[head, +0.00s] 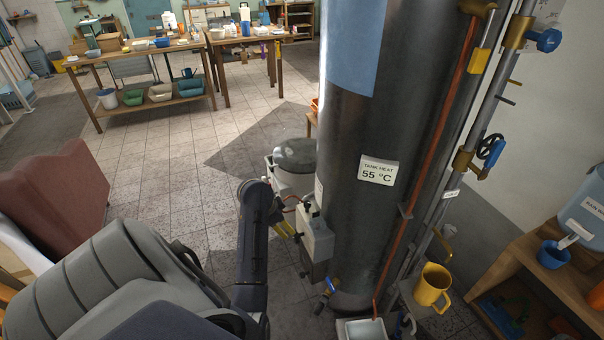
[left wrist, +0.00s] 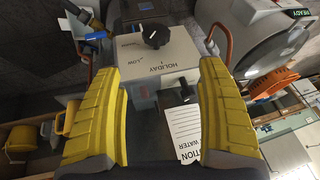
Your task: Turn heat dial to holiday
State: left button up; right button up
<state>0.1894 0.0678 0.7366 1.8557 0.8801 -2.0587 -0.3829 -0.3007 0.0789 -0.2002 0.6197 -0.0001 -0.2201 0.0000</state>
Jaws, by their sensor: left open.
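The heat dial is a black round knob (left wrist: 155,35) on the pale top of a grey control box (left wrist: 150,62), seen upside down in the left wrist view. HOLIDAY and LOW are printed beside it; I cannot tell surely which mark it points to. In the head view the control box (head: 317,240) is fixed low on the tank's left side. My left gripper (left wrist: 157,68) has two yellow fingers spread wide and empty, with the dial beyond their tips and apart from them. In the head view the left gripper (head: 285,229) is just left of the box. My right gripper is not in view.
The tall metal tank (head: 345,130) bears a label reading TANK HEAT 55 °C (head: 377,173). A copper pipe (head: 433,120) runs down its right side. A yellow mug (head: 432,286) stands at lower right. A hanging paper tag (left wrist: 184,132) is near the right finger. Open floor lies left.

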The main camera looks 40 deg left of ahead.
aim_at(294, 235)
pick_arm(q)
jog(key=x, duration=1.1)
jog(key=s+x, duration=0.1)
jog(key=x, duration=0.5)
jog(key=shift+w+d+f, duration=0.15)
jog(key=shift+d+f, duration=0.1)
jog(key=shift+f, duration=0.1)
jog(key=shift+c, duration=0.2)
jog(key=c, duration=1.2)
jog(key=shift+d, duration=0.1)
